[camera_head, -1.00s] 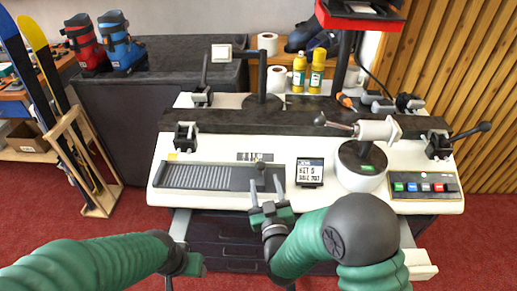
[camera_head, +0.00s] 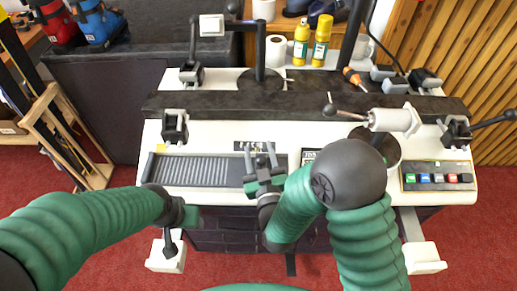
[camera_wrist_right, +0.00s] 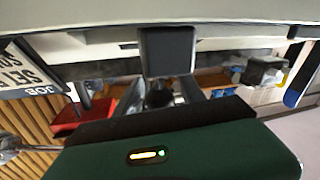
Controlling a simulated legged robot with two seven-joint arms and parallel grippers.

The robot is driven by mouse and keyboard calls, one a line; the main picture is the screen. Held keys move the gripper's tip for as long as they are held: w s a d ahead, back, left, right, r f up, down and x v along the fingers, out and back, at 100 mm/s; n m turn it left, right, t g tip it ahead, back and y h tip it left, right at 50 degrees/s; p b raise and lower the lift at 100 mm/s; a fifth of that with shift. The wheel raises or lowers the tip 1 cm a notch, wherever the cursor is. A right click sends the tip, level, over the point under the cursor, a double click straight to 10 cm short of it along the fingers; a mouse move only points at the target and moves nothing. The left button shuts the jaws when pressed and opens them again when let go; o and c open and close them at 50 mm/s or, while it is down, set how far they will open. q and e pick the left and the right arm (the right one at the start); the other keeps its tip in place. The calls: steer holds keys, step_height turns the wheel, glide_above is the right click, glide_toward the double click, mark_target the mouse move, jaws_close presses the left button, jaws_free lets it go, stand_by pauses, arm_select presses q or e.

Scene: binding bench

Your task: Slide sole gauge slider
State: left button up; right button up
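The sole gauge (camera_head: 190,170) is a dark ribbed tray at the front left of the white bench top. Its smooth dark slider end lies at the tray's right, largely behind my right gripper (camera_head: 260,150). My right gripper is over this end, its two fingers apart. In the right wrist view a dark square block (camera_wrist_right: 167,50) stands ahead of the fingertips, with a dark rounded shape between the fingers (camera_wrist_right: 163,92). I cannot tell whether the fingers touch the slider. My left gripper (camera_head: 172,240) hangs low before the bench's front; its fingers are unclear.
A small display card (camera_head: 309,156) stands just right of the gripper, partly hidden by my right arm. A button panel (camera_head: 437,177) is at the right. Clamps (camera_head: 175,127) and a lever (camera_head: 345,113) rise behind. Yellow bottles (camera_head: 321,42) stand at the back.

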steer(key=shift+w+d+f, duration=0.1)
steer(key=c, duration=0.5)
jaws_close()
stand_by(0.6)
